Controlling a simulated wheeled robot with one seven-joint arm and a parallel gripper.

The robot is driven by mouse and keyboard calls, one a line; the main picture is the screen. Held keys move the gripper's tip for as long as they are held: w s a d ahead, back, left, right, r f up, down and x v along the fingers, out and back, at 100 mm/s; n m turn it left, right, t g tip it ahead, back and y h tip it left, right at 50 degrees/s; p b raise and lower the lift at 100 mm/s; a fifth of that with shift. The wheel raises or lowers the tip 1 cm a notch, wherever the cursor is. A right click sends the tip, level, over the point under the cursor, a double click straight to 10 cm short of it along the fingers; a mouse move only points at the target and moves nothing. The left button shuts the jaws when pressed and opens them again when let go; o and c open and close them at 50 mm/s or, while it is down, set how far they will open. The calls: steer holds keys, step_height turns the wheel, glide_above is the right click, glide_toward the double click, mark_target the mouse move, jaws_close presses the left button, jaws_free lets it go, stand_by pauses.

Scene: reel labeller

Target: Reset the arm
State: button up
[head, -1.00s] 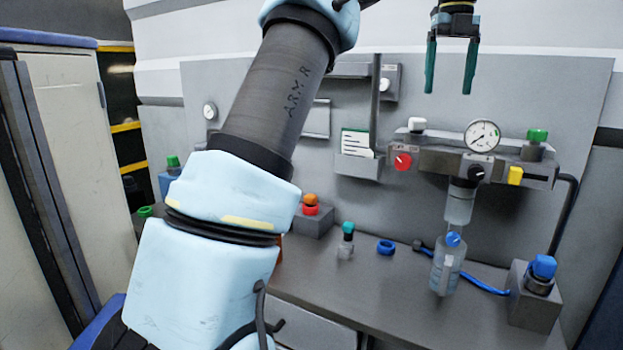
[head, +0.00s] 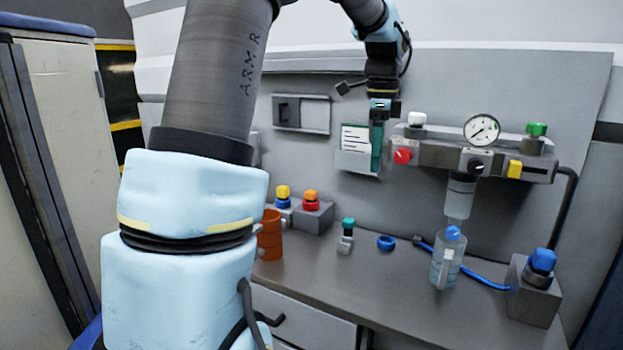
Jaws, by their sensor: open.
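My arm (head: 215,80) rises at the left of the head view and bends over at the top. My gripper (head: 377,160) hangs pointing down in front of the back panel, beside the white card holder (head: 356,161) and left of the red knob. Its teal fingers are seen nearly edge-on, one mostly behind the other, and they hold nothing that I can see. They hang above the bench top, apart from it.
The grey bench (head: 330,290) carries a teal-capped vial (head: 347,236), a blue ring (head: 386,243), an orange cup (head: 269,236) and a blue-capped bottle (head: 446,262) under the gauge (head: 481,131). A block with a blue knob (head: 541,261) stands at right. The front middle of the bench is clear.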

steer(key=s+a+f+n, duration=0.7)
steer(key=a+f+n, duration=0.1)
steer(key=a+n, duration=0.2)
steer(key=s+a+f+n+b, duration=0.1)
steer(key=s+a+f+n, duration=0.7)
steer(key=a+f+n, duration=0.1)
steer(key=shift+a+f+n+t, duration=0.2)
steer(key=shift+a+n+t, duration=0.3)
steer(key=shift+a, duration=0.45)
steer(key=shift+c, duration=0.2)
